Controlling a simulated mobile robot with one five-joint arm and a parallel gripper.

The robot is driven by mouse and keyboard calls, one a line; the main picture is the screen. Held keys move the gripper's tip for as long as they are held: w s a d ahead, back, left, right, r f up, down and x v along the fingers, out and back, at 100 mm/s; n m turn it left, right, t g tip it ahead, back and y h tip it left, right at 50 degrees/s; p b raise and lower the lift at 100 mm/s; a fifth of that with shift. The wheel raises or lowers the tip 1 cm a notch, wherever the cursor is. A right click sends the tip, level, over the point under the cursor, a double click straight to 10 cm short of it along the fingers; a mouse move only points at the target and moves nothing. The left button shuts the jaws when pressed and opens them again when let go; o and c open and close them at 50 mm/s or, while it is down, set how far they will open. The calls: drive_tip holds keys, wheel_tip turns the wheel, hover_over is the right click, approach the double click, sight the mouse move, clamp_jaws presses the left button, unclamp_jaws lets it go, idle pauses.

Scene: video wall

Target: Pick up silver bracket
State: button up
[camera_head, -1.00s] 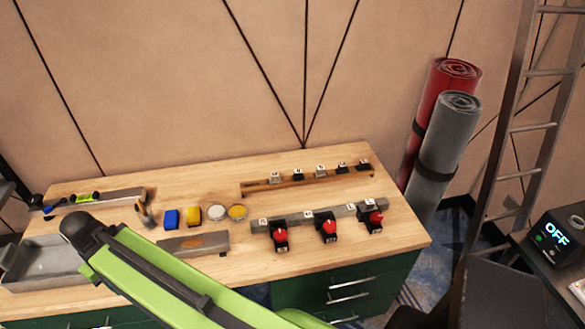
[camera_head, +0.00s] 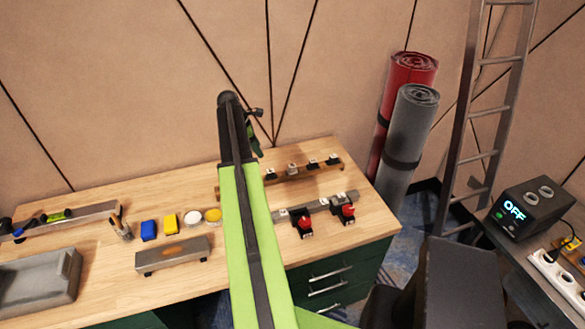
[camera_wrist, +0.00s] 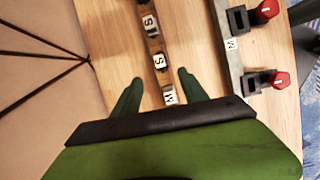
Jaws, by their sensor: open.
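A wooden rail (camera_head: 300,176) at the back of the workbench carries several small brackets with white letter labels. One silver bracket (camera_head: 292,169) shows between black ones. In the wrist view, a silver-grey bracket (camera_wrist: 149,27) sits on the rail near the top, with darker labelled pieces nearer to me. My gripper (camera_wrist: 160,76) is open and empty, its green fingers on either side of the rail in that picture. In the head view, my gripper (camera_head: 255,140) is near the rail's left end.
A grey rail with red-knobbed black switches (camera_head: 304,224) lies in front of the wooden rail. A grey block (camera_head: 172,256), yellow and blue pieces and a grey tray (camera_head: 40,280) are to the left. Rolled mats (camera_head: 410,145) and a ladder stand at the right.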

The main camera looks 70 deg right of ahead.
drive_tip(key=s+d+n, duration=0.1)
drive_tip(key=s+d, duration=0.5)
drive_tip(key=b, duration=1.1)
approach(292, 165)
drive_tip(key=shift+g, duration=0.3)
drive_tip(key=x, duration=0.5)
drive_tip(key=shift+w+a+f, duration=0.15)
drive_tip(key=shift+a+f, duration=0.05)
drive_tip(key=shift+a, duration=0.05)
drive_tip(key=b+x, duration=0.5)
drive_tip(key=shift+w+d+f, duration=0.1)
drive_tip(key=shift+d+f, duration=0.05)
drive_tip(key=shift+d, duration=0.05)
clamp_jaws()
